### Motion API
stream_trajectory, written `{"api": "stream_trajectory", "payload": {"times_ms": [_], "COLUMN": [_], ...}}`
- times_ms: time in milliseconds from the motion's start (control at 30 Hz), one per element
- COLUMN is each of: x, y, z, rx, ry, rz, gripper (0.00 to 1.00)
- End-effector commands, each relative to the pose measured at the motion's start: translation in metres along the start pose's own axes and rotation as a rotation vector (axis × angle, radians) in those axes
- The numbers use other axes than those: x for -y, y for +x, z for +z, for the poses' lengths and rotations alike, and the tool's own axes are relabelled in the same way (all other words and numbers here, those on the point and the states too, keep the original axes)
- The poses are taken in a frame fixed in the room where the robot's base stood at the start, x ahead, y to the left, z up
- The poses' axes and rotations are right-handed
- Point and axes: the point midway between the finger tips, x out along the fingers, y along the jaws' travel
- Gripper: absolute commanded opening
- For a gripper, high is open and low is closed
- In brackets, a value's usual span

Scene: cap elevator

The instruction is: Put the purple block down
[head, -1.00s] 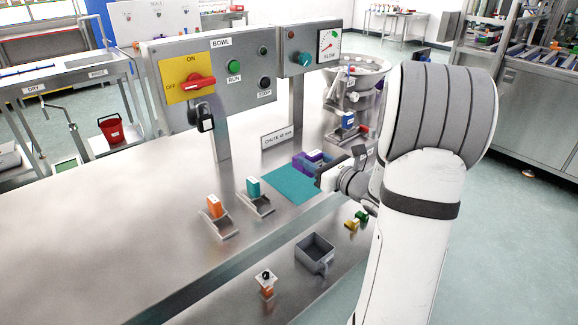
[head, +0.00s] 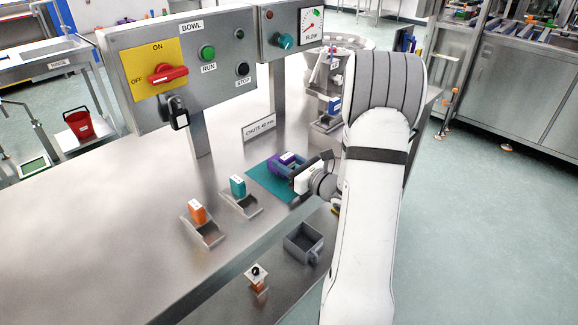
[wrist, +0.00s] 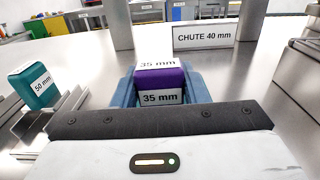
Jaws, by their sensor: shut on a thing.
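The purple block (head: 287,158), with white "35 mm" labels, is held at the teal mat (head: 258,182) on the steel bench. In the wrist view the purple block (wrist: 158,78) stands upright between the blue fingers of my gripper (wrist: 160,72), one on each side. My gripper (head: 289,164) is shut on it. The block is over or on the far part of the mat; I cannot tell whether its base touches, because my gripper hides it.
A teal block (head: 238,185) and an orange block (head: 197,211) sit on small metal holders left of the mat. A "CHUTE 40 mm" sign (head: 259,127) stands behind. A grey bin (head: 304,243) is in front. The bench's left side is clear.

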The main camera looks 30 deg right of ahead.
Motion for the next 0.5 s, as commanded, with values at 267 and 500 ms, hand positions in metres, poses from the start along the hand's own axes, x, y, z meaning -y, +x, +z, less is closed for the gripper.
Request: {"api": "stream_trajectory", "payload": {"times_ms": [267,500], "x": [0.001,0.001], "y": [0.000,0.000], "z": [-0.014,-0.018], "rx": [0.001,0.001], "ry": [-0.001,-0.001], "rz": [-0.001,-0.002], "gripper": [0.15,0.15]}}
